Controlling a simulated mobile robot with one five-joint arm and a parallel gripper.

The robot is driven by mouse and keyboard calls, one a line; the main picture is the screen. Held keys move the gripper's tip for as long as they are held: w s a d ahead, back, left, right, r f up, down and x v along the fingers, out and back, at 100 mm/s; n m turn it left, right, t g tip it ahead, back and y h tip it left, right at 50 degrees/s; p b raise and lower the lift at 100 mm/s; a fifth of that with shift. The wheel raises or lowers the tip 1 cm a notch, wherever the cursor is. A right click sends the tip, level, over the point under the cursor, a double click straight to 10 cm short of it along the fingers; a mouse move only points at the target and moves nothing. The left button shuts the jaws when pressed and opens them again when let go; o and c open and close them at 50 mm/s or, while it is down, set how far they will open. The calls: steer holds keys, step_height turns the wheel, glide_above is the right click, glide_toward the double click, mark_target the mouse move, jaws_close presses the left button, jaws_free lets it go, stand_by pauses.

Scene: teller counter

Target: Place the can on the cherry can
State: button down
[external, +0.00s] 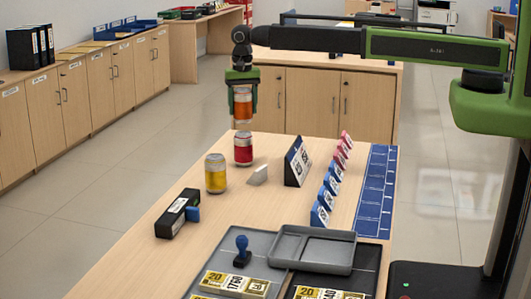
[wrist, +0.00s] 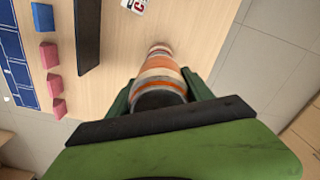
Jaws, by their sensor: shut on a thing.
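My gripper (external: 242,98) is shut on an orange can (external: 243,106) and holds it upright in the air. A red can (external: 243,149), which looks like the cherry can, stands upright on the wooden counter below it. In the external view the orange can is roughly in line above the red can, with a small gap between them.
A yellow can (external: 215,174) stands to the left and nearer. A black stapler-like object (external: 177,214), a blue stamp (external: 242,252) and grey trays (external: 312,249) are nearer.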

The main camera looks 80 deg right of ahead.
mark_target(243, 89)
step_height(243, 89, down, 4)
steer(key=b, duration=0.3)
steer(key=shift+f, duration=0.1)
steer(key=shift+r, duration=0.3)
steer(key=shift+f, duration=0.25)
steer(key=shift+c, duration=2.1)
jaws_free()
steer(key=shift+r, duration=0.1)
step_height(243, 89, up, 12)
steer(key=p, duration=1.2)
steer(key=shift+r, duration=0.25)
steer(key=s+d+n, duration=0.3)
steer(key=s+n, duration=1)
steer(key=s, duration=1.3)
step_height(243, 89, down, 6)
steer(key=b, duration=0.6)
steer(key=shift+w+f, duration=0.15)
steer(key=shift+f, duration=0.1)
